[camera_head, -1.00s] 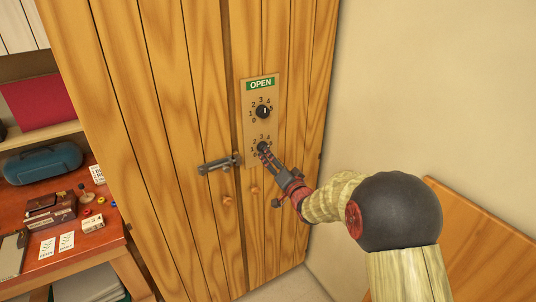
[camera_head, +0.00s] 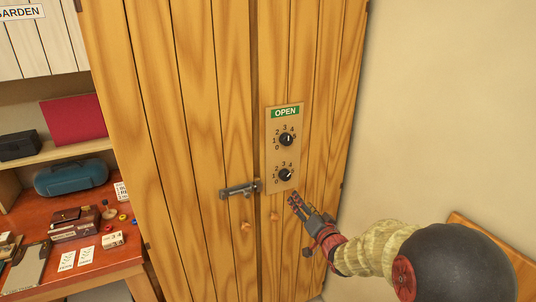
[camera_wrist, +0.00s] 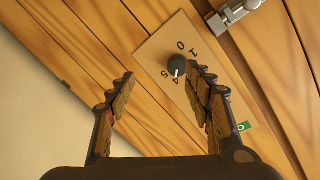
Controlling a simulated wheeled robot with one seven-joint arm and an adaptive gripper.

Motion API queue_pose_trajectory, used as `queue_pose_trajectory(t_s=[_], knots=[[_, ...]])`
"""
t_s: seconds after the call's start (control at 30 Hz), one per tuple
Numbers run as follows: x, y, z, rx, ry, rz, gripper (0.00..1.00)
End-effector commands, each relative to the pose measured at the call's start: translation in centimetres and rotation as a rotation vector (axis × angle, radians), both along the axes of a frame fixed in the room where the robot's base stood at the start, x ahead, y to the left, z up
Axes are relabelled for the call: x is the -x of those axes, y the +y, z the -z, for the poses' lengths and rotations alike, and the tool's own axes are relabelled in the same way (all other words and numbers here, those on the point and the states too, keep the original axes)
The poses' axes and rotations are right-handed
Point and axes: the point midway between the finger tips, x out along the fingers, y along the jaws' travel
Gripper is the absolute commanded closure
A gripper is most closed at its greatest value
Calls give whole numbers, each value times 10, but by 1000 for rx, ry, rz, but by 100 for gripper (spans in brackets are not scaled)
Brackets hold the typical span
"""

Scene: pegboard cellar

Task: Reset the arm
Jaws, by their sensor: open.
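My gripper (camera_head: 298,203) is open and empty in the head view, just below and right of the lower dial. In the wrist view its two fingers (camera_wrist: 160,83) stand apart, with the lower dial (camera_wrist: 177,66) beyond them, near the right fingertip. The dial panel (camera_head: 270,157) is on the right door of a wooden cabinet (camera_head: 190,130). It carries a green OPEN label (camera_head: 285,112), an upper dial (camera_head: 286,140) and a lower dial (camera_head: 285,175). In the wrist view the upper dial is hidden behind the right finger.
A red-brown desk (camera_head: 40,220) at the left holds a blue case (camera_head: 70,178), cards and small pieces. A bare wall (camera_head: 440,110) is at the right.

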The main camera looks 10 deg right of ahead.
Motion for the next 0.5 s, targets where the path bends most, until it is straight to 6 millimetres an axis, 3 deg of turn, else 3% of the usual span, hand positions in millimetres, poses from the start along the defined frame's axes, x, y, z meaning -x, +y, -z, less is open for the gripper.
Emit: queue_pose_trajectory(t_s=[0.1, 0.2, 0.37, 0.5], knots=[[18, -18, 62, 139, 201, 44, 49], [47, -35, 99, 258, 383, 66, 49], [109, -50, 116, 414, 638, 55, 49], [175, -51, 106, 514, 832, 2, 49]])
